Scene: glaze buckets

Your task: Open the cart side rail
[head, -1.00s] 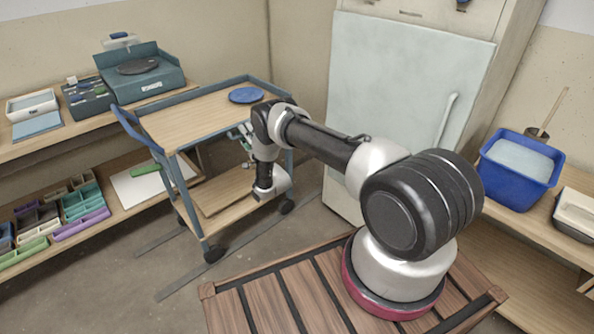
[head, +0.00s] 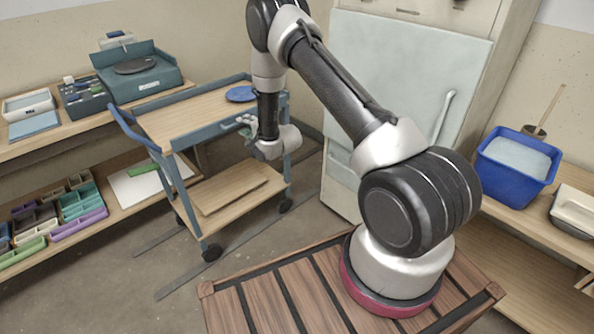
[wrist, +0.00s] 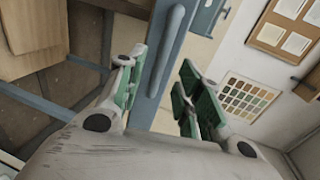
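The cart (head: 185,125) has a blue-grey frame and a wooden top, and stands left of my arm. Its side rail (head: 205,134) runs along the top edge facing me and looks upright. My gripper (head: 246,124) is at this side of the cart, near the right part of the rail. In the wrist view my gripper (wrist: 163,64) is open, with green-padded fingers apart. A blue-grey rail with a raised rounded handle bar (wrist: 169,48) lies in the gap between them. I cannot tell whether either finger touches it.
A blue disc (head: 240,94) lies on the cart top. A wooden board (head: 235,190) lies on its lower shelf. A large pale cabinet (head: 410,100) stands close on the right. Shelves with bins (head: 80,205) are at the left.

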